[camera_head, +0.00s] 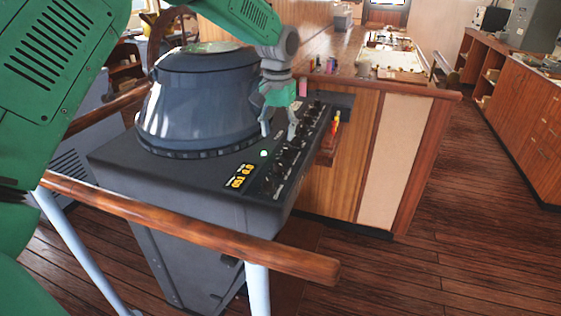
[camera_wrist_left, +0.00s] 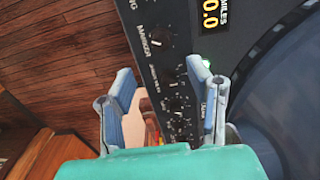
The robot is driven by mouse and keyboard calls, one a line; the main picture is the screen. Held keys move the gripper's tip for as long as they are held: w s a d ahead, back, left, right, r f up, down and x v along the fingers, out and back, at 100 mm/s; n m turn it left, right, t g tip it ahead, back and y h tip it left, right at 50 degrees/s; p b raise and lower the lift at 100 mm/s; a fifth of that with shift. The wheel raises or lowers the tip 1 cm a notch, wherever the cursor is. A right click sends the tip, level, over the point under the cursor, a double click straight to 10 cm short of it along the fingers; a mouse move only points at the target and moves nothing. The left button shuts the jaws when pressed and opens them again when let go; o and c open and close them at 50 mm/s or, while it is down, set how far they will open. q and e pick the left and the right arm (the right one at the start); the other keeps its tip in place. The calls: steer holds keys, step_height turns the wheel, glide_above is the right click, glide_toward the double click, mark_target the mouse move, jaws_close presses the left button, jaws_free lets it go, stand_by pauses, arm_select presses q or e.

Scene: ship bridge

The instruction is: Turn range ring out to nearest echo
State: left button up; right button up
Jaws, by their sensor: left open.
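The radar console (camera_head: 130,167) is a dark grey box with a blue-grey hood (camera_head: 197,100) on top. Its control panel (camera_head: 253,192) carries a row of black knobs, yellow readouts (camera_head: 239,176) and a green lamp (camera_head: 264,153). In the left wrist view, the MARKER knob (camera_wrist_left: 157,37) sits beyond the fingertips, and the MILES readout (camera_wrist_left: 210,14) shows 0.0, partly cut off. My left gripper (camera_head: 279,131) is open over the panel. It also shows in the left wrist view (camera_wrist_left: 161,76), with a knob (camera_wrist_left: 177,103) between its fingers; contact cannot be told. The radar screen and its echoes are hidden. My right gripper is out of view.
A wooden handrail (camera_head: 190,225) runs along the console's near side. A wooden counter (camera_head: 340,170) stands close behind the panel, with red and yellow items (camera_head: 335,127) at its side. Open wooden floor (camera_head: 450,230) lies to the right.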

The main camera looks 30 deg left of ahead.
mark_target(279, 163)
arm_select(q)
steer(key=f, duration=1)
steer(key=shift+w+a+f+p, duration=0.2)
steer(key=shift+a+p, duration=0.05)
steer(key=shift+p, duration=0.1)
steer(key=shift+w+d+f, duration=0.1)
steer(key=shift+f, duration=0.15)
steer(key=shift+d+r, duration=0.1)
steer(key=shift+d, duration=0.05)
jaws_close()
